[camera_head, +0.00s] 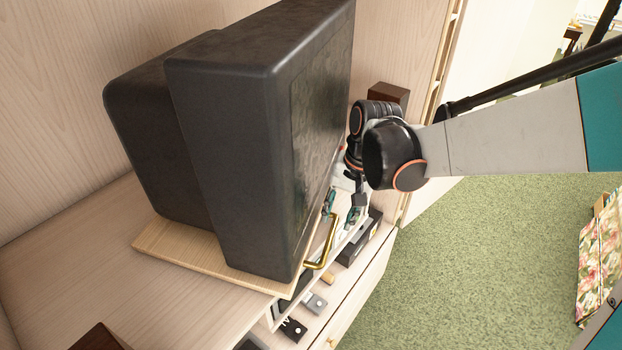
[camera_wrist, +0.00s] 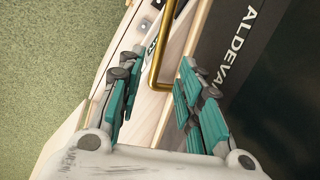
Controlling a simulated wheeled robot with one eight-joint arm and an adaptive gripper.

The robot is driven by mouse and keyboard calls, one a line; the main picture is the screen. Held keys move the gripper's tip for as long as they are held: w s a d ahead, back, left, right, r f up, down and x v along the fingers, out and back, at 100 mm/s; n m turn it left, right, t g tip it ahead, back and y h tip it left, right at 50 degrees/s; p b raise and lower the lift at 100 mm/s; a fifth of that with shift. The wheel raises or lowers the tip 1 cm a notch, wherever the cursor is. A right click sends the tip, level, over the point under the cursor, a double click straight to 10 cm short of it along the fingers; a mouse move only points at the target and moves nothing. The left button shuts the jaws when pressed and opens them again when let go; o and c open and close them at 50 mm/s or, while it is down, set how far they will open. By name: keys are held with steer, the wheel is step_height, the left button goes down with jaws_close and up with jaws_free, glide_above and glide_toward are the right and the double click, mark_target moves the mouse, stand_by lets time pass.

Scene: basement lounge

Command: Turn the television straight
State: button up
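The television (camera_head: 230,150) is a bulky dark set on a light wooden board (camera_head: 215,262), with its screen facing right in the head view. A brass handle (camera_head: 322,254) projects from the board's edge. My gripper (camera_head: 341,210) is low in front of the screen, beside the handle's far end. In the wrist view, its teal-padded fingers (camera_wrist: 155,82) are open. The handle (camera_wrist: 164,50) bends in the gap between the fingertips or just beyond it; contact is not visible. The television's dark front with lettering (camera_wrist: 235,50) is close to the right finger.
The light wooden cabinet (camera_head: 65,245) bears the board. A black box (camera_head: 358,245) and several small labelled items (camera_head: 315,302) lie along its front. A brown block (camera_head: 388,94) stands behind my wrist. Green carpet (camera_head: 470,265) is open at right; a floral item (camera_head: 602,255) is at its edge.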

mark_target(331, 233)
steer(key=f, duration=0.4)
steer(key=a+f, duration=0.1)
steer(key=f, duration=0.1)
steer(key=shift+w+a+f, duration=0.1)
steer(key=shift+w+f, duration=0.1)
steer(key=shift+f, duration=0.1)
jaws_close()
